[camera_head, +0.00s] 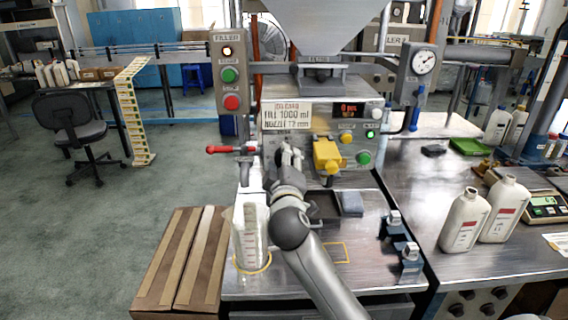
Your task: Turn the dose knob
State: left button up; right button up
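One of my arms, which looks like my right, reaches up from the bottom of the head view. Its gripper (290,154) is at the front panel of the filler (316,145), just below the card (286,116). The card reads about 1000 ml fill and a 12 mm nozzle. The fingertips are small and overlap the panel, so I cannot tell whether they are open or shut. I cannot make out the dose knob; the gripper may cover it. A small red display (349,110) is on the panel. My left gripper is not in view.
A yellow block (327,155) projects from the panel close right of the gripper. A red-handled valve (222,149) is at its left. A clear measuring vessel (250,235) stands below left. White bottles (465,220) stand on the right bench. Boxes (180,262) lie lower left.

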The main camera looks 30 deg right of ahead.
jog(key=shift+f, duration=0.15)
jog(key=o, duration=1)
jog(key=shift+o, duration=0.2)
jog(key=shift+s, duration=0.1)
jog(key=v, duration=1.2)
